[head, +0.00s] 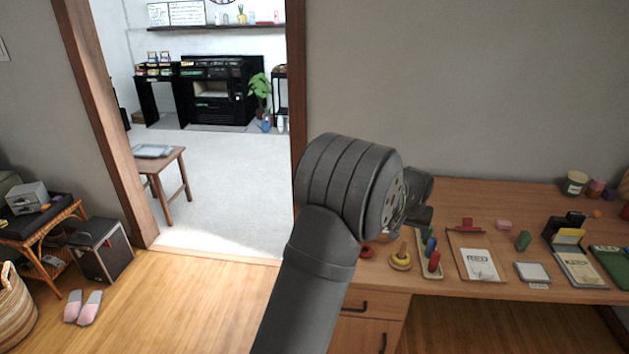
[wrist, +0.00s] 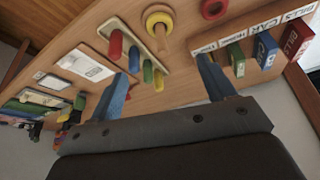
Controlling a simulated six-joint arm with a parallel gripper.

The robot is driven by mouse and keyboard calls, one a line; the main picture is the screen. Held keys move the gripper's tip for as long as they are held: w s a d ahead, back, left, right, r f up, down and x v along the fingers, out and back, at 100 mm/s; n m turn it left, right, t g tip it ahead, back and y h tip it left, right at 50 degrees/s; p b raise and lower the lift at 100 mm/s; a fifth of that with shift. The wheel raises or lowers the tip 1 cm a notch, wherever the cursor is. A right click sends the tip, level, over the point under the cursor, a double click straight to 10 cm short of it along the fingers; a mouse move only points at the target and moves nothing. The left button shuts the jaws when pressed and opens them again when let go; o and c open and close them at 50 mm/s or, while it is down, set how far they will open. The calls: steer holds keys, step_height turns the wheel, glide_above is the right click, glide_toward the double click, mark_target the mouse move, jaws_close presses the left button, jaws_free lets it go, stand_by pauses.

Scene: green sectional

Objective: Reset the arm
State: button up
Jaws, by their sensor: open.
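My arm rises at the centre of the head view and bends toward the desk; its large dark joint hides the gripper there. In the wrist view my gripper (wrist: 165,88) is open, with two blue fingers spread apart and nothing held between them. Beyond the fingers is the wooden desk (wrist: 185,98), which also shows in the head view (head: 460,190). A wooden tray (wrist: 128,40) of coloured pegs lies past the fingers, with a red peg (wrist: 115,44) in it. A yellow ring (wrist: 158,18) sits beside the tray. I cannot tell the exact gap between fingers and desk.
In the head view a clipboard (head: 478,263), a small white pad (head: 532,272) and a black holder (head: 563,230) are on the desk. A labelled rack with coloured blocks (wrist: 265,48) shows in the wrist view. The doorway and floor (head: 190,295) at left are open.

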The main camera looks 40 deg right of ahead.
mark_target(402, 252)
steer(key=x, duration=1.7)
steer(key=shift+f, duration=0.25)
steer(key=shift+s, duration=0.1)
steer(key=v, duration=1.7)
steer(key=x, duration=1.6)
steer(key=shift+d+f, duration=0.15)
steer(key=shift+f, duration=0.2)
step_height(402, 252, up, 8)
steer(key=shift+d, duration=0.1)
steer(key=shift+r, duration=0.6)
